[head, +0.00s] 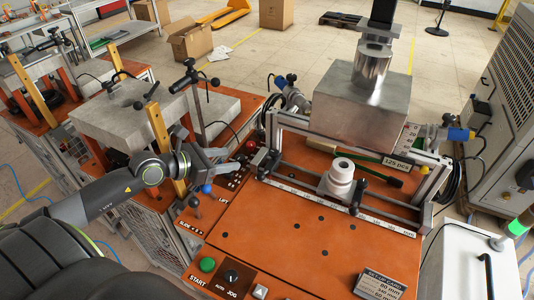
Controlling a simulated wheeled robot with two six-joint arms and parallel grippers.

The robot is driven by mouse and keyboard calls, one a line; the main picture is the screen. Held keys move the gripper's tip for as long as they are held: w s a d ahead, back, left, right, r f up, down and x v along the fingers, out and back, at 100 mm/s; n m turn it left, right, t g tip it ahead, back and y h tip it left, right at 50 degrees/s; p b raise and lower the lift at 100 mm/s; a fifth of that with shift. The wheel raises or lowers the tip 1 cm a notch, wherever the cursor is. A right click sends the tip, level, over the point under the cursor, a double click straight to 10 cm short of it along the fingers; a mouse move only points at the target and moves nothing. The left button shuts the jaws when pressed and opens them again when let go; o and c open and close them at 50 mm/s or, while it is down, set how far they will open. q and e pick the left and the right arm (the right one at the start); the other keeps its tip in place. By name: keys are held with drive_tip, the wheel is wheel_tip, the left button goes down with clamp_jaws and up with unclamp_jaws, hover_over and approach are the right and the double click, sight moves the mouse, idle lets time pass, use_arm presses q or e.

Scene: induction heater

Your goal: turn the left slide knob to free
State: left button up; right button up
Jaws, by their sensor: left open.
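My left arm comes in from the left, and its gripper (229,162) is open beside the orange machine's left control strip. Its fingers point right, toward the left end of the slide rail, with nothing seen between them. Near the fingers are a red ball knob (251,146) and a dark knob (262,173) at the rail's left end. A blue ball lever (206,188) and a black ball lever (194,201) stand below the gripper, by the SLIDE and LIFT labels. I cannot tell which of these is the left slide knob or how it is set. My right gripper is not in view.
A metal block (360,112) stands over the rail frame, with a white cylindrical part (341,175) below it. A scale bar (340,208) crosses the orange table (300,245). A green START button (207,264) is at the front left.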

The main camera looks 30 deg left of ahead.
sight(272, 154)
use_arm(q)
drive_tip(key=p+x, duration=0.1)
drive_tip(key=x, duration=1.4)
drive_tip(key=shift+a+f+p, duration=0.1)
drive_tip(key=shift+p, duration=0.2)
drive_tip(key=shift+c, duration=0.2)
drive_tip(key=c, duration=0.9)
drive_tip(key=n+y+p, duration=0.1)
drive_tip(key=p, duration=0.2)
drive_tip(key=shift+r, duration=0.25)
drive_tip(key=shift+f+n+y+p, duration=0.1)
drive_tip(key=shift+n+y+p, duration=0.2)
drive_tip(key=shift+p, duration=0.25)
drive_tip(key=shift+f+t, duration=0.15)
drive_tip(key=shift+t, duration=0.15)
drive_tip(key=o, duration=0.9)
